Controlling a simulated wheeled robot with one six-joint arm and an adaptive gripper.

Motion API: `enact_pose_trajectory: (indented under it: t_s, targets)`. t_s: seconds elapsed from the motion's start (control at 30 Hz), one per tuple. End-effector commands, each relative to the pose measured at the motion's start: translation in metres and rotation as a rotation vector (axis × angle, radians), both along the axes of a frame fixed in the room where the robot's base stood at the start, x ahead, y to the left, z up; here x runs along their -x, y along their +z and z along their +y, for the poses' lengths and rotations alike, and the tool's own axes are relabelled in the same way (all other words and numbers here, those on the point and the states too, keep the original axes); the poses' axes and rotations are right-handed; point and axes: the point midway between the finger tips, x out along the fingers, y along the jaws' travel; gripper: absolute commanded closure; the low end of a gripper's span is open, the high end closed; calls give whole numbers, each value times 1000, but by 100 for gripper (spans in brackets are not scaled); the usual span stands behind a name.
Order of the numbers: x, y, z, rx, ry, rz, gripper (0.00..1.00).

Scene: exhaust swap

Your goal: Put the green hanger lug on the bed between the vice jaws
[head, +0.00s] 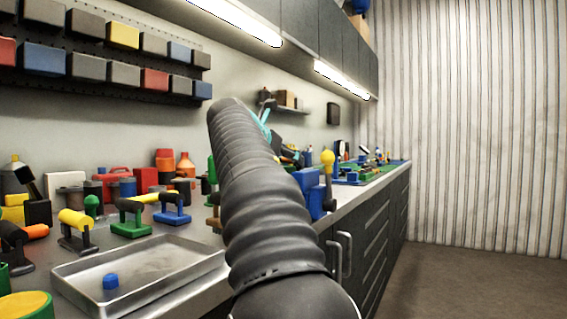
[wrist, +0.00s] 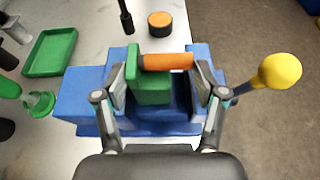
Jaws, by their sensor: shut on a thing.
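In the wrist view my gripper (wrist: 167,78) is shut on the green hanger lug (wrist: 150,88), a green block with an upright plate and an orange rod (wrist: 167,62) across its top. One finger is at the green plate, the other at the rod's right end. The lug is over the middle of the blue vice (wrist: 85,97), between its jaws; I cannot tell whether it touches the bed. The vice also shows in the head view (head: 311,192), partly behind my arm, with its yellow knob (head: 327,158). My arm hides the gripper and lug there.
In the wrist view a green tray (wrist: 50,52) lies left of the vice, and an orange-topped dark disc (wrist: 160,24) stands beyond it. The yellow knob (wrist: 280,70) sticks out right over the floor. In the head view a metal tray (head: 140,275) holds a blue piece.

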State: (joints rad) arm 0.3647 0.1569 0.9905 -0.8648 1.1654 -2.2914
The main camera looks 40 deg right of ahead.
Motion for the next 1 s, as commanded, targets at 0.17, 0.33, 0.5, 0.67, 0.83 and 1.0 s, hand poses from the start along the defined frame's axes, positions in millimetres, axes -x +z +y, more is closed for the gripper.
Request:
enact_pose_trajectory:
  t_s: [0.17, 0.33, 0.5, 0.67, 0.83, 1.0]
  targets:
    - [0, -1, 0, 2, 0, -2, 96]
    - [0, -2, 0, 0, 0, 0, 5]
    - [0, -2, 0, 0, 0, 0, 5]
    - [0, -1, 0, 0, 0, 0, 5]
    - [3, 6, 10, 1, 1, -1, 5]
    - [13, 19, 38, 2, 5, -2, 5]
